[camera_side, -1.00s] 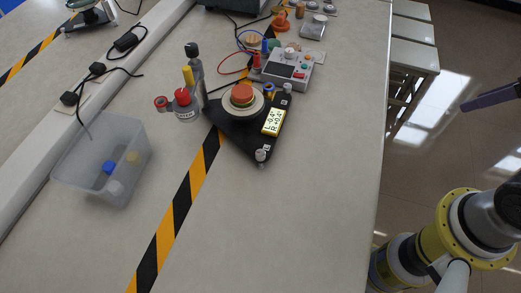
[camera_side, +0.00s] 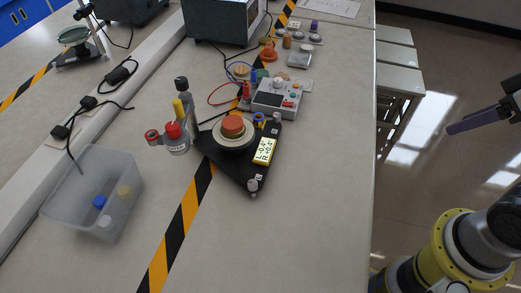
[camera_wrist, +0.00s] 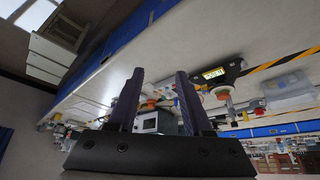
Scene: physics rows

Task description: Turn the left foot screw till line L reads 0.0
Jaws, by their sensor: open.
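The black triangular plate (camera_side: 226,164) lies on the bench with a round stage and orange-red disc (camera_side: 233,124) on top. Its yellow display (camera_side: 265,151) seems to read L -0.4° and R +0.4°, in small text. One pale foot screw (camera_side: 252,184) stands at the near corner and another (camera_side: 277,117) at the right rear corner. Their small labels are too small to read. The plate also appears, upside down, in the wrist view (camera_wrist: 232,72). My gripper (camera_wrist: 158,74) is open and empty, far from the plate; a purple finger shows at the side view's right edge.
A red-capped bottle (camera_side: 177,140) and a grey bottle stand close left of the plate. A control box (camera_side: 279,97) with cables sits behind it. A clear bin (camera_side: 85,205) stands at the left. Bench in front and to the right is clear, up to its right edge.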

